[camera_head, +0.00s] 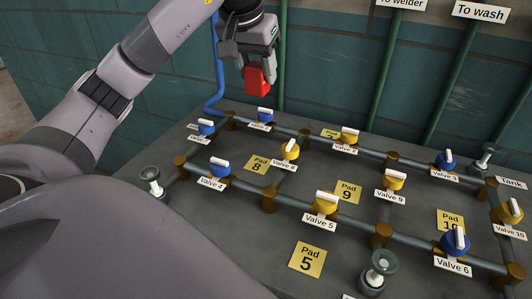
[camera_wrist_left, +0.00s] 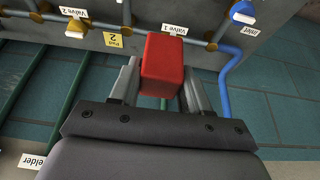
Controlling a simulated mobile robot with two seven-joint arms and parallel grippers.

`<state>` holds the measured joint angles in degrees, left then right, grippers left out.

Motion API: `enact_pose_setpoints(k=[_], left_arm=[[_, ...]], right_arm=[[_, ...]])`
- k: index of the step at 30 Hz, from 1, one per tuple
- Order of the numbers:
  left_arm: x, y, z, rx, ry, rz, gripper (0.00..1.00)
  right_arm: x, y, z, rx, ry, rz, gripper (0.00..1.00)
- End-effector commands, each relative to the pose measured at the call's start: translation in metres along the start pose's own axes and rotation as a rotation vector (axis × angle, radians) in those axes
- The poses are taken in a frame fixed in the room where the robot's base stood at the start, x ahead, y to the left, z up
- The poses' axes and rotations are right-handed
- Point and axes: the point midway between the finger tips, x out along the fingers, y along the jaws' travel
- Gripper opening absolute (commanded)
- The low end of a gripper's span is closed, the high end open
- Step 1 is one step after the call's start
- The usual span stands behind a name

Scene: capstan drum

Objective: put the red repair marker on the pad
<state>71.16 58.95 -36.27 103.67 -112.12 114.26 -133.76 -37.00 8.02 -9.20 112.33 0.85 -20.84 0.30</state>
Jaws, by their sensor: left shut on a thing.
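The red repair marker (camera_head: 257,80) is a small red block held in the air above the back edge of the bench. My left gripper (camera_head: 252,68) is shut on it. The left wrist view shows the red repair marker (camera_wrist_left: 163,66) between the two fingers of my left gripper (camera_wrist_left: 163,88). Yellow pads lie flat on the bench: Pad 8 (camera_head: 258,166), Pad 9 (camera_head: 347,192), Pad 5 (camera_head: 307,260), and Pad 10 (camera_head: 450,220), partly covered by a valve. Pad 2 (camera_wrist_left: 113,40) shows in the left wrist view. My right gripper is out of view.
Grey pipes with brown joints and several blue or yellow valves, such as Valve 5 (camera_head: 325,203) and Valve 4 (camera_head: 220,167), stand up from the grey bench (camera_head: 225,225). A blue pipe (camera_head: 215,60) and green pipes run up the tiled wall behind.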

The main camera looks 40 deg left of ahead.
Motion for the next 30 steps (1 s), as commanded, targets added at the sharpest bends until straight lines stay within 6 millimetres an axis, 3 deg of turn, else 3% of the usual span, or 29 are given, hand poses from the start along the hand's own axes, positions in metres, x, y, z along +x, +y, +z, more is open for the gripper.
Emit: enact_pose_setpoints(k=[18, 30], left_arm=[[0.124, 0.000, 0.052, 0.001, -0.003, -0.002, 0.10], [0.163, 0.000, 0.068, 0.000, -0.003, -0.001, 0.10]], right_arm=[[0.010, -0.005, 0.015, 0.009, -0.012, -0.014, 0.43], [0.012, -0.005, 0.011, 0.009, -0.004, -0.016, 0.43]])
